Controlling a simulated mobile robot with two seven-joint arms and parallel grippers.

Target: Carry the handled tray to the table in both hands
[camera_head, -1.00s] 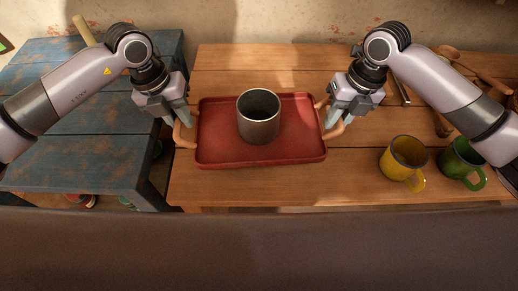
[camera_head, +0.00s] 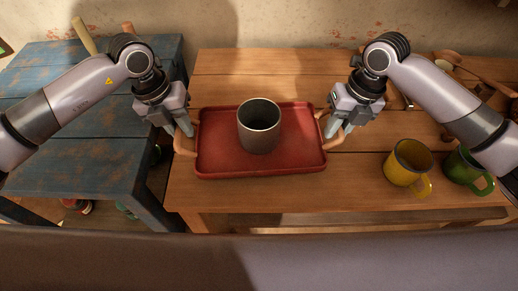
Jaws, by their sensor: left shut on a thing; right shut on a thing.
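The red handled tray (camera_head: 220,163) is level in front of me, over the wooden table (camera_head: 250,64). I cannot tell whether it touches the tabletop. A grey metal cup (camera_head: 259,137) stands upright on the tray, near its middle. My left gripper (camera_head: 186,134) is shut on the tray's left tan handle (camera_head: 183,147). My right gripper (camera_head: 334,132) is shut on the tray's right tan handle (camera_head: 337,140). The fingers partly hide both handles.
A yellow mug (camera_head: 405,165) and a green mug (camera_head: 464,170) stand on the wooden table to the right. Wooden utensils lie at the back right, partly behind my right arm. A worn blue table (camera_head: 85,150) stands at the left, with a gap between the tables.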

